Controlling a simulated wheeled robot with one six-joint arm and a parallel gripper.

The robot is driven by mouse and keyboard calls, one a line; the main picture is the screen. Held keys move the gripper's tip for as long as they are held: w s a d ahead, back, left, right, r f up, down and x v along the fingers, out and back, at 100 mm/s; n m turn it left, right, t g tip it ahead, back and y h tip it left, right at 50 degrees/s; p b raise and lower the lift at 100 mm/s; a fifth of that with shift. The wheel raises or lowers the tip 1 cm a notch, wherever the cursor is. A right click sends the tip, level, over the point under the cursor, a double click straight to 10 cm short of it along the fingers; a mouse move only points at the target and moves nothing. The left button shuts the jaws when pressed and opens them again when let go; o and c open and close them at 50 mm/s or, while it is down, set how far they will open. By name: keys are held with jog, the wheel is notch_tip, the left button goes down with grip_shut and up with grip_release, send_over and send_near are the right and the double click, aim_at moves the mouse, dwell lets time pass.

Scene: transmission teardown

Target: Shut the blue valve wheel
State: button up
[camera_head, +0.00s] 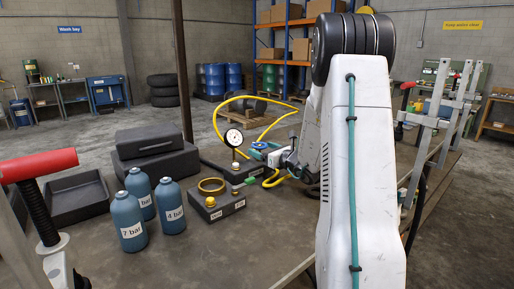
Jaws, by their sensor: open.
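The blue valve wheel (259,145) is small in the view, right of the white dial gauge, near the middle of the bench. My gripper (272,157) is just right of the wheel, reaching in from the right past my white arm. It is open. The fingers overlap the wheel's right side in the picture, and I cannot tell whether they touch it. How far the wheel is turned is too small to see.
The dial gauge (234,138) stands upright close by, with a yellow hose (226,126) looping behind. A dark block (217,205) with a yellow ring, blue bottles (128,222) and black cases (155,160) occupy the left. Metal rails (432,130) stand at the right.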

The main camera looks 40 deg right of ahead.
aim_at(258, 146)
jog(key=shift+w, duration=1.95)
jog(key=c, duration=1)
jog(key=shift+h, duration=0.3)
jog(key=shift+m+h, duration=0.5)
jog(key=shift+d+m+g+h, duration=0.15)
jog(key=shift+m+h, duration=0.4)
jog(key=shift+h, duration=0.3)
jog(key=shift+d+m+g+h, duration=0.15)
jog(key=shift+m+h, duration=0.4)
jog(key=shift+h, duration=0.3)
